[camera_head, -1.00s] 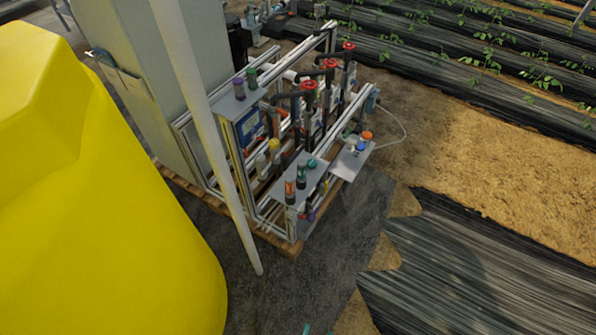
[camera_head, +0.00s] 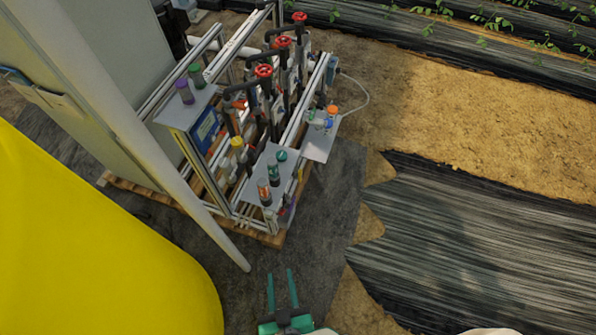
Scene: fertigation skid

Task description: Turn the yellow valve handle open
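My gripper (camera_head: 281,273) is at the bottom of the view, its two teal fingers apart with nothing between them. It is in front of the skid (camera_head: 247,217) and well clear of it. A small yellow part (camera_head: 299,174) shows at the right side of the skid's front shelf. A yellow-topped part (camera_head: 237,143) stands inside the frame behind that shelf. Both are too small to tell which is the valve handle, or how it is turned.
Red handwheels (camera_head: 263,71) stand on the skid's pipes. The front shelf (camera_head: 258,171) holds green and orange-topped bottles; a side shelf (camera_head: 318,150) holds several small items. A white post (camera_head: 175,190) and a big yellow tank (camera_head: 90,240) are at left. Dark ground in front is clear.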

